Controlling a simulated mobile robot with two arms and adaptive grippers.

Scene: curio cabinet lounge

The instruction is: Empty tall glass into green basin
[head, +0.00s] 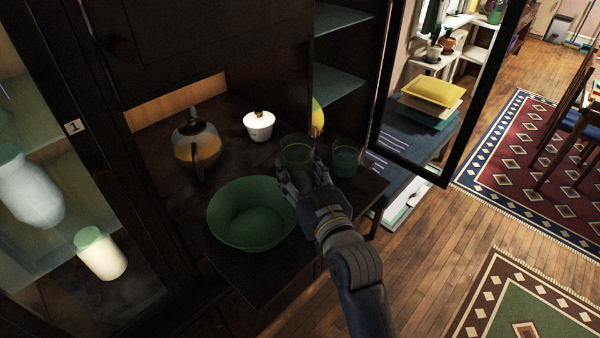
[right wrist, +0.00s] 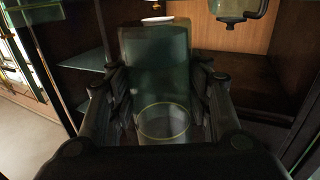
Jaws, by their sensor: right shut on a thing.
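A clear tall glass (head: 297,151) is held by my right gripper (head: 300,175) at the right rim of the green basin. In the right wrist view the glass (right wrist: 155,75) stands between the two fingers, looking roughly upright. I cannot tell how much liquid is in it. The green basin (head: 250,212) is a wide bowl on the dark cabinet shelf, left of the gripper, and it looks empty. A second glass (head: 346,161) with a bluish-green tint stands just right of my gripper. My left gripper is not in view.
A glass teapot (head: 198,146) with amber liquid and a white lidded pot (head: 259,126) stand behind the basin. A yellow object (head: 317,115) stands behind the held glass. The open glass door (head: 440,120) is at the right. The dark shelf (head: 262,285) ends in front of the basin.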

